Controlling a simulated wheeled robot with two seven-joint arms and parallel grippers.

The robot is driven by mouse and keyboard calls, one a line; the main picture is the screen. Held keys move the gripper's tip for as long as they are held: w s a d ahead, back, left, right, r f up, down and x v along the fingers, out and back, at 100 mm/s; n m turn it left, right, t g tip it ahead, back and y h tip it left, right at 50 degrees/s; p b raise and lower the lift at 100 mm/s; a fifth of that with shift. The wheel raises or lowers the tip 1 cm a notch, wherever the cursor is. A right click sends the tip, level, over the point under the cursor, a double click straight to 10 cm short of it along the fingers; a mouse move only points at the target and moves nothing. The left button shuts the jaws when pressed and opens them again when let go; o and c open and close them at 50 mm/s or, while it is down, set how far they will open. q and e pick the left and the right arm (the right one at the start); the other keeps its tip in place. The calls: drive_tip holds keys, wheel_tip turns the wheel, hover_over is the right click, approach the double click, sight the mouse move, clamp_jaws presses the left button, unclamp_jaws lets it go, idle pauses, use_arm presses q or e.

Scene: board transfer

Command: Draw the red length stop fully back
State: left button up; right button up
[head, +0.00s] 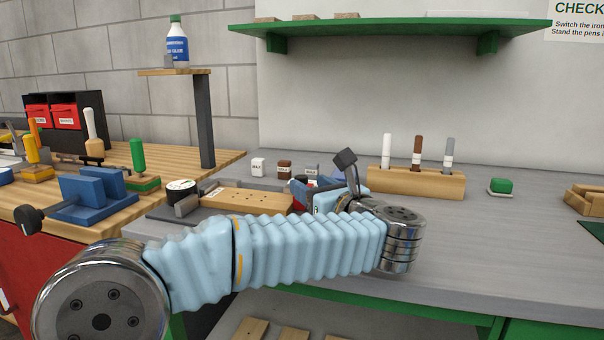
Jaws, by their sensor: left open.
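My left arm comes in from the left in a light blue sleeve and ends in a metal wrist. My left gripper (327,199) is beyond the wrist, over the grey bench, and is open. Its fingertips are mostly hidden behind its own body and the sleeve. A small red part (298,192) shows just left of the gripper, at the right end of a wooden board with holes (245,199). It may be the red length stop; most of it is covered, and I cannot tell whether the gripper touches it. My right gripper is out of view.
A pen block (415,182) with three upright pens stands behind the wrist. Small labelled blocks (258,167) stand at the back. A blue vise (92,195) is on the wooden bench at left.

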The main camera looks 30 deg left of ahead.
sight(305, 182)
use_arm(q)
drive_tip(key=shift+p+x, duration=0.4)
drive_tip(key=shift+x, duration=1.95)
drive_tip(key=shift+c, duration=0.5)
clamp_jaws()
